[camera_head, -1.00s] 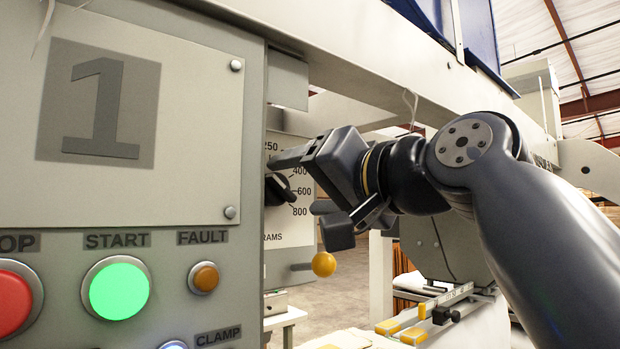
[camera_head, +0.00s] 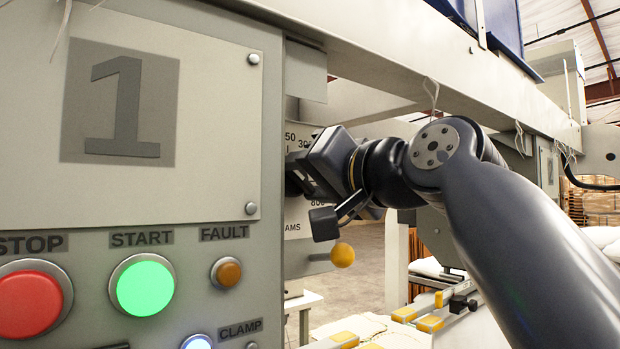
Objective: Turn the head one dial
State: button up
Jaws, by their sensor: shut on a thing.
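The head one dial (camera_head: 292,184) is a dark knob on a pale scale plate (camera_head: 297,215) marked in grams, partly behind the edge of the panel with the large 1. My gripper (camera_head: 298,172) reaches it from the right and is shut on it. The gripper body and fingers hide most of the knob and several scale numbers, so I cannot read where the dial points. Parts of "300" and "800" show around the gripper.
The control panel (camera_head: 225,190) fills the left, with a red STOP button (camera_head: 30,303), a lit green START button (camera_head: 145,286) and an amber FAULT lamp (camera_head: 227,272). A yellow ball-ended lever (camera_head: 342,255) sticks out just below my gripper. A pale beam (camera_head: 370,62) runs overhead.

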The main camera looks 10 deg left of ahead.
jog(key=c, duration=0.3)
jog(key=n+b, duration=0.1)
jog(key=n, duration=0.4)
jog(key=shift+n, duration=0.4)
jog(key=n+b, duration=0.1)
jog(key=n, duration=0.2)
jog(key=shift+n, duration=0.3)
jog(key=n, duration=0.4)
jog(key=shift+s+b, duration=0.1)
jog(key=shift+b, duration=0.25)
jog(key=shift+n, duration=0.3)
jog(key=o, duration=1)
jog(key=shift+c, duration=0.2)
